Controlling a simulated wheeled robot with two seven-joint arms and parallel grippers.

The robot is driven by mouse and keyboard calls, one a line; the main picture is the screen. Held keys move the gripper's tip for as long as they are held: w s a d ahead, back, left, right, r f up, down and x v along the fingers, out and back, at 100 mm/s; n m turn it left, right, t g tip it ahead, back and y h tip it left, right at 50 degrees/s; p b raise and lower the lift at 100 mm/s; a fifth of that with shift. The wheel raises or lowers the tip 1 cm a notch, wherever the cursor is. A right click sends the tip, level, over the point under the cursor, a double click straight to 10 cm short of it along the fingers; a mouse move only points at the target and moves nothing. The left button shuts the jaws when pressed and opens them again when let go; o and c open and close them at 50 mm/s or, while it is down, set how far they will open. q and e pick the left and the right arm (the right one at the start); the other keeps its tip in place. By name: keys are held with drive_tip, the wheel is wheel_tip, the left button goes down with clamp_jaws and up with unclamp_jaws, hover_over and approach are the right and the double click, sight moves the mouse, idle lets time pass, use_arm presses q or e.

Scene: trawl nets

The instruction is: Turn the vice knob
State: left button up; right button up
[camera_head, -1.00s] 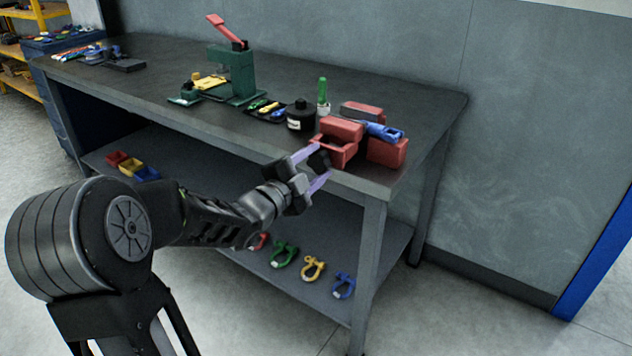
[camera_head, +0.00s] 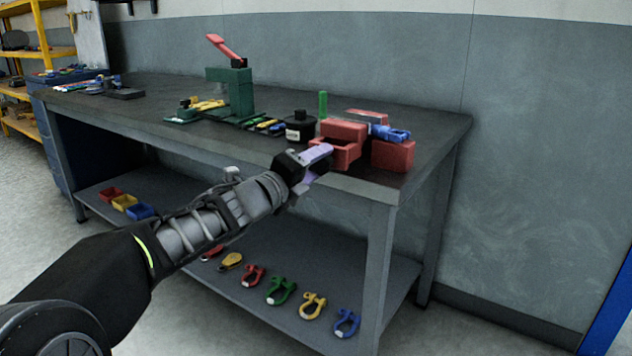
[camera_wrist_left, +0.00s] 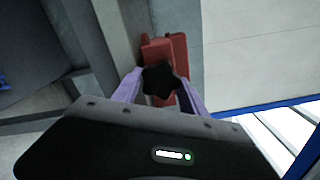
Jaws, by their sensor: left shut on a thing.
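The red vice (camera_head: 343,131) stands at the front right corner of the workbench. Its black star-shaped knob (camera_wrist_left: 158,79) shows in the left wrist view, between the two purple fingers, with red vice body (camera_wrist_left: 154,49) behind it. My left gripper (camera_head: 318,156) is at the vice's front left side, shut on the knob; it also shows in the left wrist view (camera_wrist_left: 158,90). In the head view the knob is hidden by the gripper. My right gripper is not in view.
The dark workbench (camera_head: 445,122) also carries a black bottle (camera_head: 299,128), a green-handled tool (camera_head: 323,104), a blue shackle (camera_head: 390,133) and a green press (camera_head: 238,90). Several coloured shackles (camera_head: 281,291) lie on the lower shelf. Bare benchtop lies right of the vice.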

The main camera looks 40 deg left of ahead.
use_arm(q)
drive_tip(key=shift+a+f+m+b, duration=0.1)
drive_tip(key=shift+f+m+b, duration=0.05)
drive_tip(key=shift+m+b, duration=0.55)
drive_tip(key=shift+f+m+b, duration=0.15)
drive_tip(key=shift+m+b, duration=0.35)
drive_tip(key=shift+m, duration=0.4)
drive_tip(key=o, duration=1.4)
drive_tip(key=shift+r, duration=0.25)
drive_tip(key=shift+c, duration=0.2)
drive_tip(key=shift+s, duration=0.1)
drive_tip(key=s+p, duration=0.1)
drive_tip(key=s, duration=0.6)
drive_tip(key=shift+s+p, duration=0.35)
